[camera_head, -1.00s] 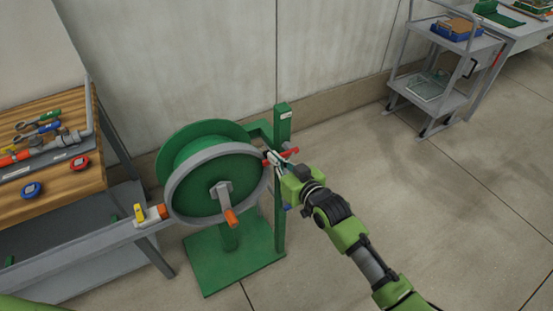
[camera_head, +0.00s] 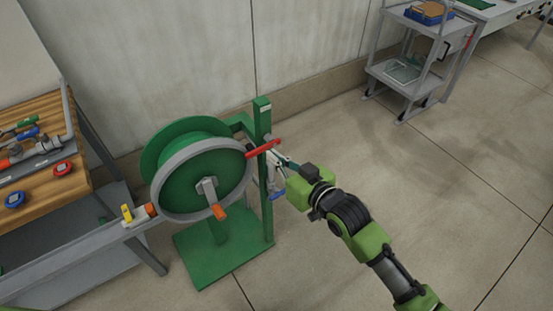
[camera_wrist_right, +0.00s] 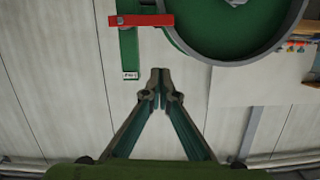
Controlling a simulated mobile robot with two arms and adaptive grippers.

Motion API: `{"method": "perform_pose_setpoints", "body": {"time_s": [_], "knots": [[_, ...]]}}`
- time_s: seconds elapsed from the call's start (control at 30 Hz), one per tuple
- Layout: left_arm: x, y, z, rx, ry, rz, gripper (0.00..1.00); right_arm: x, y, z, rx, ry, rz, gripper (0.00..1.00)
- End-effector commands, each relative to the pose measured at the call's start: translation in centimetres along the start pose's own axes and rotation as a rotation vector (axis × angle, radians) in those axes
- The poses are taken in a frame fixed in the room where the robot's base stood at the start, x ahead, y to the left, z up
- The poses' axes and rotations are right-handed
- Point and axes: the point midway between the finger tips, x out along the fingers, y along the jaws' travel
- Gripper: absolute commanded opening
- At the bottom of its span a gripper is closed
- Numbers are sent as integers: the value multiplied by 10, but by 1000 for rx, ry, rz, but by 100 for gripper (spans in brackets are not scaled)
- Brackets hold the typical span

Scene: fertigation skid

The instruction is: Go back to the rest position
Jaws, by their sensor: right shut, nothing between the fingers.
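My right gripper (camera_head: 276,162) is shut and empty, just right of the green post of the hose reel. In the right wrist view its fingertips (camera_wrist_right: 160,88) meet with nothing between them. The red lever (camera_head: 263,148) sticks out from the post close to the fingertips; the right wrist view shows it (camera_wrist_right: 141,20) apart from them. My left gripper is not in view.
The green reel (camera_head: 195,180) with a grey rim and orange-tipped crank stands left of my gripper. A wooden-topped bench (camera_head: 60,195) with tools is at the left. A grey cart (camera_head: 405,75) stands at the back right. The floor at right is clear.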

Motion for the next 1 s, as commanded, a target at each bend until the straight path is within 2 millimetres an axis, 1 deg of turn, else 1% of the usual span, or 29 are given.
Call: {"method": "perform_pose_setpoints", "body": {"time_s": [0.13,0.57,0.67,0.77,0.83,0.87,0.9,0.97,1.0], "knots": [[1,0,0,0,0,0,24,-5,0,0,0,-1,0,0],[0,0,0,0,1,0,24,-5,0,0,0,0,0,0],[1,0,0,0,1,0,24,-5,2,3,1,-5,4,0],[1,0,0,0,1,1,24,-2,13,26,11,-39,30,0],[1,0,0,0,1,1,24,0,28,57,23,-85,65,0],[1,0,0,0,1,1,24,0,36,75,30,-112,83,0],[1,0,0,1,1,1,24,-1,47,101,40,-150,110,0],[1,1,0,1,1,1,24,-5,61,144,54,-212,150,0],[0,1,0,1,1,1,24,-11,71,174,64,-256,176,0]]}}
